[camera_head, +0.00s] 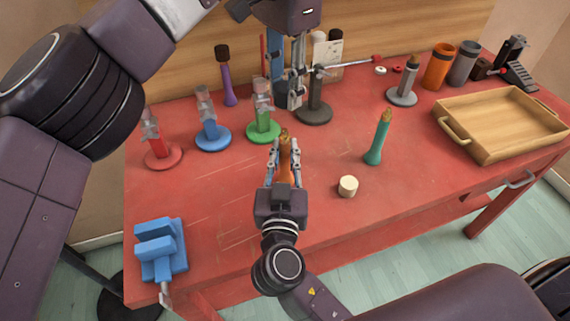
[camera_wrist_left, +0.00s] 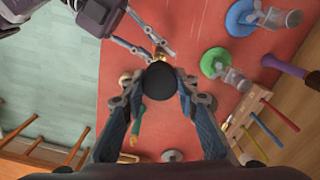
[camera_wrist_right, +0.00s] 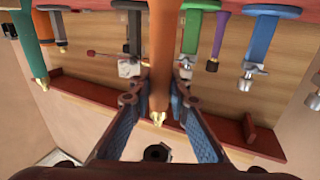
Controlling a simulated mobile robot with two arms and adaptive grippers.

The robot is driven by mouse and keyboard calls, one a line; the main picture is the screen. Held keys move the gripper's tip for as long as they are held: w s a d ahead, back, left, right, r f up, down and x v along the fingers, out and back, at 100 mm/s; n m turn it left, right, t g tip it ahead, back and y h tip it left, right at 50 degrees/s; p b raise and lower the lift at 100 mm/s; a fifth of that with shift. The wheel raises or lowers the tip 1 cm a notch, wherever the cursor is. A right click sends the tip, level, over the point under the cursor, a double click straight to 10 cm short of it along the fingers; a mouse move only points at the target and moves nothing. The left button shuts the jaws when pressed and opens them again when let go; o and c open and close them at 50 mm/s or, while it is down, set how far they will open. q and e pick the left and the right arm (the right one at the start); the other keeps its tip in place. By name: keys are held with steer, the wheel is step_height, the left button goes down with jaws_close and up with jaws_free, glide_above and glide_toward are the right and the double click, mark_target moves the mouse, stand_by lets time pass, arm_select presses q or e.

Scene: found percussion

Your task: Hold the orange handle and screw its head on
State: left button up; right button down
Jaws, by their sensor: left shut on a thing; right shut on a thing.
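My right gripper (camera_head: 284,150) is shut on the orange handle (camera_head: 285,165), which stands upright with its bare brass tip up. The right wrist view shows the handle (camera_wrist_right: 160,70) between the fingers. My left gripper (camera_head: 291,95) is above and behind it, fingers down. In the left wrist view it is shut on a round black head (camera_wrist_left: 160,84), and the brass tip (camera_wrist_left: 159,56) shows just past the head. The head is hard to make out in the head view. In the right wrist view a dark piece with a round opening (camera_wrist_right: 157,152) lies beyond the tip.
A cream head (camera_head: 348,187) and an upright green handle (camera_head: 379,140) stand to the right. A blue clamp (camera_head: 160,250) is front left. Red, blue and green stands (camera_head: 263,132) and a dark stand (camera_head: 314,112) are behind. A wooden tray (camera_head: 453,130) sits right.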

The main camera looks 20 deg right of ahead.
arm_select(q)
steer(key=shift+f, duration=0.1)
glide_above(285, 129)
steer(key=shift+f, duration=2.4)
steer(key=shift+f, duration=0.9)
steer(key=shift+f, duration=0.55)
